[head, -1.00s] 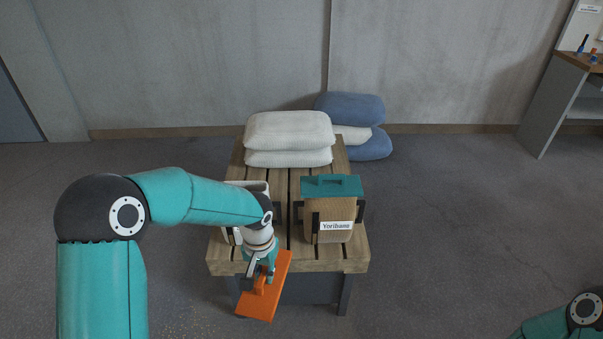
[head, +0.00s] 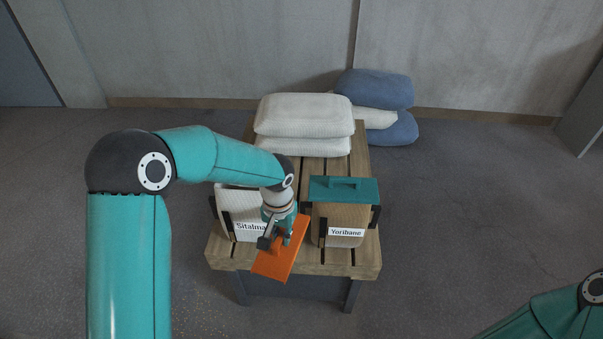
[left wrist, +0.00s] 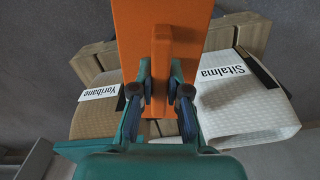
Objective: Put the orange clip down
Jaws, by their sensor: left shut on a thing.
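The orange clip (head: 270,264) is a flat orange piece with a raised grip. My left gripper (head: 279,240) is shut on that grip and holds the clip tilted over the front of the slatted wooden table (head: 340,262). In the left wrist view the clip (left wrist: 205,12) fills the top middle, with its grip between the fingers of my left gripper (left wrist: 160,85). I cannot tell whether the clip touches the table. My right gripper is out of view; only part of my right arm shows at the lower right.
The white Sitalma bag (head: 238,202) stands behind the clip, partly hidden by my left arm. The brown Yoribane bag (head: 341,218), under a teal top piece (head: 344,190), stands to its right. White sacks (head: 303,115) lie at the table's back; blue sacks (head: 378,88) are behind.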

